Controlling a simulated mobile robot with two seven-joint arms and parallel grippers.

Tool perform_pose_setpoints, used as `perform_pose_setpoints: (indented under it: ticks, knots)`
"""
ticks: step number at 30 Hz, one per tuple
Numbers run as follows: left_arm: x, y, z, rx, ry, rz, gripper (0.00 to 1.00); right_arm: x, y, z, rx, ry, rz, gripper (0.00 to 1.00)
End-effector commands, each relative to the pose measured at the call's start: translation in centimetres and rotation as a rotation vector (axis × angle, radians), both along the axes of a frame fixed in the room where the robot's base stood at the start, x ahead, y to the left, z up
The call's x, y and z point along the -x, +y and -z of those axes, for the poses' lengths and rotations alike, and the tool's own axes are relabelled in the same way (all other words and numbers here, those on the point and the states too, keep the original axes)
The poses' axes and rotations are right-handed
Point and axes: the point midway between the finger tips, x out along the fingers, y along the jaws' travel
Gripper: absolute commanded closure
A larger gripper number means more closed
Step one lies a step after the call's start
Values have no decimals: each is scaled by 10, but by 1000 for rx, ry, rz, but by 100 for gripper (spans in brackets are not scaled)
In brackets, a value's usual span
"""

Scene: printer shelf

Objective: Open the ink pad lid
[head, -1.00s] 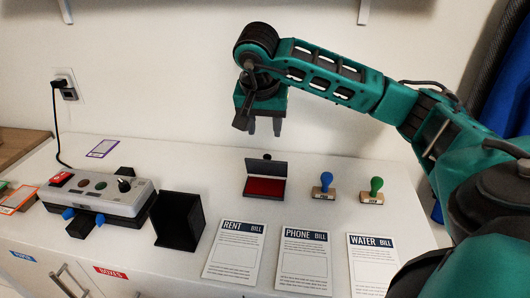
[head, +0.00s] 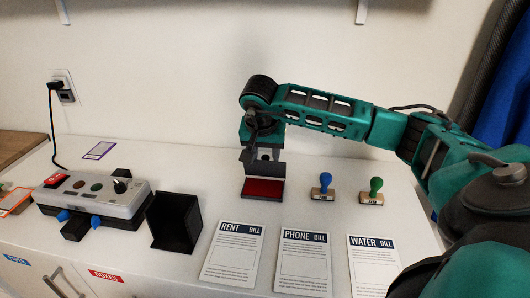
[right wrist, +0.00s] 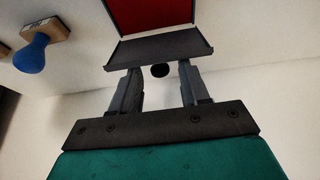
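The ink pad's red pad (head: 263,189) shows at the middle of the white top; it is also in the right wrist view (right wrist: 150,14). Its dark lid (head: 264,170) stands raised along the back edge, and it shows in the right wrist view (right wrist: 160,48) too. A small round black knob (right wrist: 160,71) is on the lid's far side. My right gripper (head: 264,156) points down just behind the lid. Its two fingers are apart, one on each side of the knob, with gaps visible. My left gripper is not in view.
A blue stamp (head: 326,181) and a green stamp (head: 375,185) stand right of the pad. Rent (head: 233,254), phone (head: 303,262) and water bill (head: 374,266) sheets lie in front. A black holder (head: 174,222) and a grey control box (head: 95,197) stand left.

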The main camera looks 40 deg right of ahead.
Motion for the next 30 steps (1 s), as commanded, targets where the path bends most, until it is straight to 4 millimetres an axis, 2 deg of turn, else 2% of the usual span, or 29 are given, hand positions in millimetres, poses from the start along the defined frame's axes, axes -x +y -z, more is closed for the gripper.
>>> perform_pose_setpoints:
  ticks: [1,14,26,30]
  knots:
    - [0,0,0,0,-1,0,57,0,0,0,0,0,0,60]
    - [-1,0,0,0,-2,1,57,0,0,-1,0,0,0,100]
    - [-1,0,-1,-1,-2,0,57,0,0,-1,-2,1,1,100]
    - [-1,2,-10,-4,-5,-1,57,-2,-3,-4,-38,34,5,100]
